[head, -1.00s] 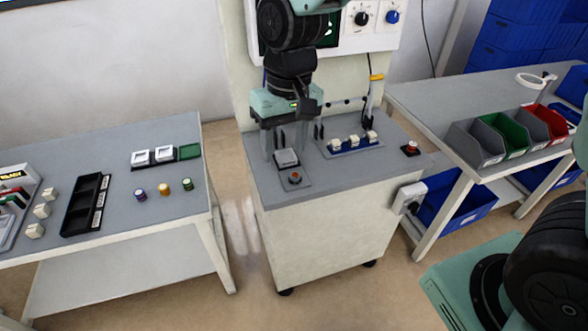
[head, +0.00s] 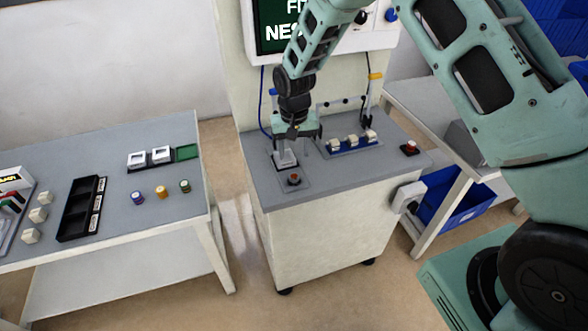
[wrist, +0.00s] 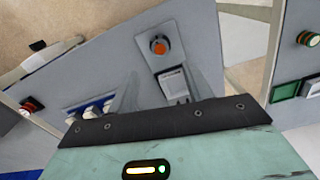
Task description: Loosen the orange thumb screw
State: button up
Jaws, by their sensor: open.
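The orange thumb screw (head: 293,179) stands on a small grey plate near the front left edge of the workstation top. It also shows in the wrist view (wrist: 159,46), upper middle, with a dark ring around it. Right behind it is a white-and-grey block (head: 285,159), also seen in the wrist view (wrist: 173,85). My gripper (head: 293,148) is open above and around the block area, behind the screw and apart from it. In the wrist view its grey fingers stand on either side of the block; their tips are hard to make out.
A blue holder with white blocks (head: 352,146) is right of my gripper, and a red button (head: 410,148) near the right edge. A screen panel (head: 300,25) rises behind. The left table (head: 110,200) holds trays and coloured cylinders. The top's front strip is clear.

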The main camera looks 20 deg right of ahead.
aim_at(294, 176)
notch_tip(294, 176, down, 9)
jog(key=shift+r+p, duration=0.1)
jog(key=shift+p, duration=0.65)
jog(key=c, duration=1)
